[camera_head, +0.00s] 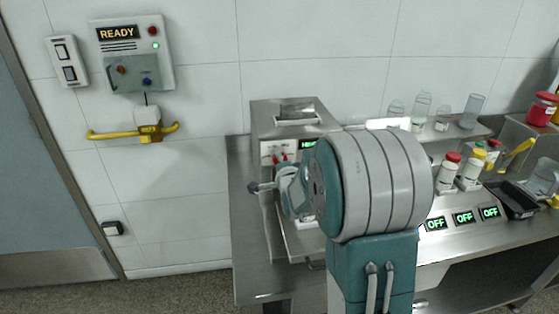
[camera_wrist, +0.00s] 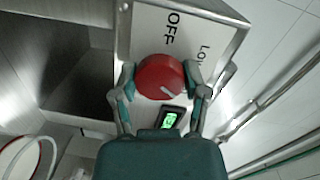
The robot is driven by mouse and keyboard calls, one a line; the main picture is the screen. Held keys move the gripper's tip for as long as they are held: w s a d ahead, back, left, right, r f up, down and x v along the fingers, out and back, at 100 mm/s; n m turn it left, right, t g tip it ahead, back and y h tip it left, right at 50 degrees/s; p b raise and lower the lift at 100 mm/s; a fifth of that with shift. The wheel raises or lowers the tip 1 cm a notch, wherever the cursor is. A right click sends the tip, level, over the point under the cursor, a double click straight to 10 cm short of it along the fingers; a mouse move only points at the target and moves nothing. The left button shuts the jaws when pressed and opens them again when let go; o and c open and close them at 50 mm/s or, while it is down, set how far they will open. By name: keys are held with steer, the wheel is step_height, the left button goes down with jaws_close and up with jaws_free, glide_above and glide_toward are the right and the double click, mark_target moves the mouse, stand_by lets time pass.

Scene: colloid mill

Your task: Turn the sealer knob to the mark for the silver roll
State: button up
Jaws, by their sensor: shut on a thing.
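The red round knob (camera_wrist: 160,74) sits on the pale panel (camera_wrist: 150,32) of the sealer (camera_head: 262,125). Its short white line lies near its lower edge in the wrist view. The label OFF is printed above the knob, and a label starting "Lo" is partly cut off to the right. My gripper (camera_wrist: 159,79) is shut on the knob, one finger on each side. In the head view my gripper (camera_head: 279,160) is at the sealer's front, and my arm hides much of the machine. I cannot make out a silver roll.
A small green-lit display (camera_wrist: 169,120) is just below the knob. A steel bench (camera_head: 245,220) carries the sealer. To the right are several capped bottles (camera_head: 450,165) and OFF displays (camera_head: 463,217).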

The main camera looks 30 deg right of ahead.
steer(key=shift+s+f, duration=0.1)
steer(key=shift+f, duration=0.2)
steer(key=o, duration=1.1)
steer(key=shift+o, duration=0.2)
steer(key=shift+r, duration=0.1)
steer(key=shift+r, duration=0.1)
steer(key=f+v, duration=0.1)
steer(key=v, duration=1)
steer(key=shift+s+r, duration=0.45)
steer(key=shift+a, duration=0.1)
